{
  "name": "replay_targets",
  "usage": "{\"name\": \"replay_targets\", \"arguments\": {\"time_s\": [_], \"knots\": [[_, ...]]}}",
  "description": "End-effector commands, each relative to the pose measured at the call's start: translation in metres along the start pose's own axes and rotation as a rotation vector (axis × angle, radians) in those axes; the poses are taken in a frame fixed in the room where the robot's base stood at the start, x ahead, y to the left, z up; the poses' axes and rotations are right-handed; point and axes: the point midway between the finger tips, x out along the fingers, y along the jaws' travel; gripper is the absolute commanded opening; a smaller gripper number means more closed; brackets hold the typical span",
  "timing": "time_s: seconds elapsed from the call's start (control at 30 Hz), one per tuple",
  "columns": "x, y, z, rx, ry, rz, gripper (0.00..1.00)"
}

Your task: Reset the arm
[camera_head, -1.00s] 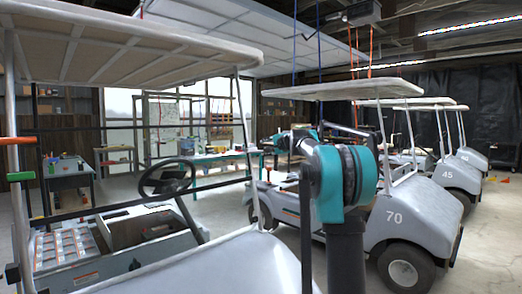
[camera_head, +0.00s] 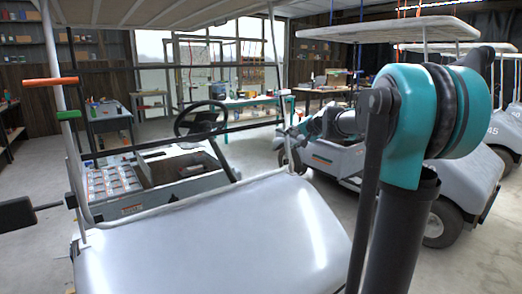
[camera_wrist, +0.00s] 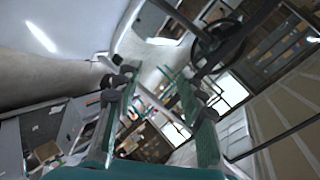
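My arm, with teal and black joints, stands at the right of the head view, bent at a large elbow. Its forearm runs away from the camera and to the left, toward the far side of the front cart. My gripper (camera_wrist: 158,82) shows in the wrist view with its two green-padded fingers spread apart. I see nothing held between them, only distant background. In the head view the gripper is small and partly lost against the clutter behind, so its fingers are not clear there.
A white golf cart (camera_head: 215,225) with a black steering wheel (camera_head: 202,120) and roof posts fills the front. Another cart (camera_head: 462,185) stands right, behind my arm. Workbenches (camera_head: 245,100) stand at the back. Bare floor (camera_head: 300,275) shows between the carts.

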Motion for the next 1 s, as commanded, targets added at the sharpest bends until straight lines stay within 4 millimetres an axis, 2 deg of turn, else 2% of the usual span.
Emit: {"name": "replay_targets", "arguments": {"time_s": [0.03,0.2,0.4,0.6,0.7,0.8,0.9,1.0], "knots": [[-0.005,0.021,0.029,-0.048,-0.024,0.038,0.40],[-0.026,0.098,0.117,-0.215,-0.106,0.178,0.40],[-0.063,0.193,0.212,-0.392,-0.198,0.344,0.40],[-0.109,0.284,0.293,-0.542,-0.281,0.505,0.40],[-0.129,0.319,0.321,-0.595,-0.312,0.567,0.40],[-0.142,0.341,0.339,-0.628,-0.332,0.609,0.40],[-0.150,0.352,0.347,-0.646,-0.343,0.631,0.40],[-0.151,0.354,0.348,-0.648,-0.344,0.635,0.40]]}}
